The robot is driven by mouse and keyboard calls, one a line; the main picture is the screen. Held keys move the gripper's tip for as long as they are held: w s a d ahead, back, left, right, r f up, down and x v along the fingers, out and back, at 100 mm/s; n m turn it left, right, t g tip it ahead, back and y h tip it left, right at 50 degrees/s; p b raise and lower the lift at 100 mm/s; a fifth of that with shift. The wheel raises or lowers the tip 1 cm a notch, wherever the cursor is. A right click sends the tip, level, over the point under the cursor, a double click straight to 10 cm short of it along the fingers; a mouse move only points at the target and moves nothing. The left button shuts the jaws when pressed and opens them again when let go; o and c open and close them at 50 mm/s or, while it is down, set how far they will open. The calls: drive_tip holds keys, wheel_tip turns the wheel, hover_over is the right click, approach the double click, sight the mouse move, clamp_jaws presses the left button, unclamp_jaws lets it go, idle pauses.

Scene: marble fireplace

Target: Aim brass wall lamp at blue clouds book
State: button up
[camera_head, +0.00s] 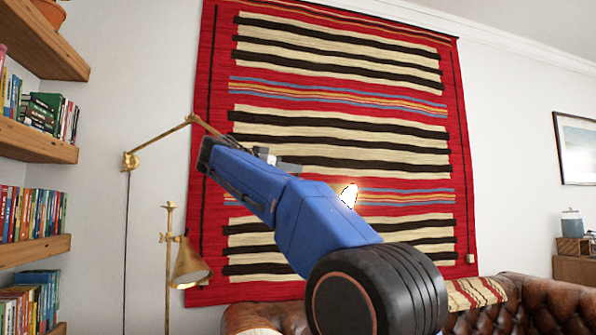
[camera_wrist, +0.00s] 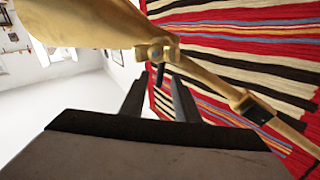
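The brass wall lamp's bracket (camera_head: 130,161) is on the wall at left, and its jointed arm runs up and then right behind my blue arm. A lit lamp end (camera_head: 349,195) glows right of my arm; the part between is hidden. In the wrist view the brass lamp shade (camera_wrist: 95,22) fills the top, with a joint below its right part and a brass arm (camera_wrist: 255,110) at right. My gripper (camera_wrist: 157,88) has its two dark fingers apart, close below the joint, with a small dark pin near their tips. Contact is unclear. I cannot identify the blue clouds book.
Wooden shelves of books (camera_head: 35,213) stand at the left edge. A second brass lamp (camera_head: 190,265) on a pole stands below the wall bracket. A striped red rug (camera_head: 340,95) hangs on the wall behind my arm. A brown leather sofa (camera_head: 545,300) is at the lower right.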

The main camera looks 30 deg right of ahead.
drive_tip(key=shift+x, duration=2.3)
drive_tip(key=shift+c, duration=0.4)
clamp_jaws()
